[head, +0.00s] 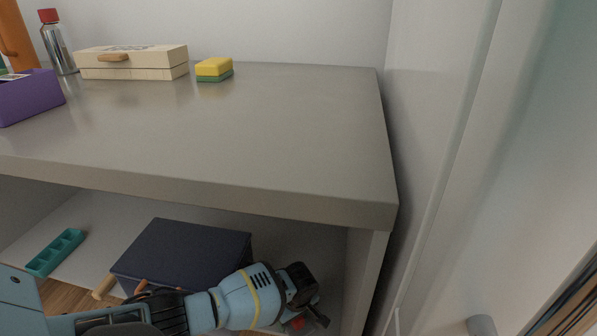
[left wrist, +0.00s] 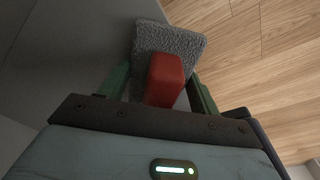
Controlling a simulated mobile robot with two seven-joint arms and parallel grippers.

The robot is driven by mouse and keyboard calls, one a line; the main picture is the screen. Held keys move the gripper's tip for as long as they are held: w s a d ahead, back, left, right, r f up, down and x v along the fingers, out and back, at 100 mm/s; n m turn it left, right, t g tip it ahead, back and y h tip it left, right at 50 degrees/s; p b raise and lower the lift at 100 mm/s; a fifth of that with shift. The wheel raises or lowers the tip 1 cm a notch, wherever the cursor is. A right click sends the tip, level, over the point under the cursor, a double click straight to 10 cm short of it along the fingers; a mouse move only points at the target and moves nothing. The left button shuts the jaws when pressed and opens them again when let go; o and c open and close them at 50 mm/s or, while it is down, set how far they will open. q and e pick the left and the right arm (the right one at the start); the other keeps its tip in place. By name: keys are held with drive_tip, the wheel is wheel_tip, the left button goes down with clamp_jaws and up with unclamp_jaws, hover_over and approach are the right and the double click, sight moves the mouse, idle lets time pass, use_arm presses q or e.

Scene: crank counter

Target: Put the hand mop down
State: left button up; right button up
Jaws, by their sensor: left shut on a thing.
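The hand mop has a red handle (left wrist: 166,78) and a grey fluffy pad (left wrist: 188,43), seen in the left wrist view. My left gripper (left wrist: 160,88) is shut on the red handle, with a green finger on either side. The pad shows beyond the fingertips, and I cannot tell whether it touches anything. In the head view my left gripper (head: 308,312) is low, in front of the counter's open lower space, and only a bit of the red handle (head: 298,323) shows. My right gripper is in neither view.
The grey counter top (head: 270,130) is mostly clear. A yellow-green sponge (head: 214,69), wooden box (head: 133,62), red-capped bottle (head: 58,45) and purple bin (head: 30,97) stand toward its back left. Below are a dark blue box (head: 185,255) and a teal tray (head: 56,252).

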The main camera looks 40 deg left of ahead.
use_arm(q)
drive_tip(key=shift+s+f, duration=0.1)
drive_tip(key=shift+f, duration=0.3)
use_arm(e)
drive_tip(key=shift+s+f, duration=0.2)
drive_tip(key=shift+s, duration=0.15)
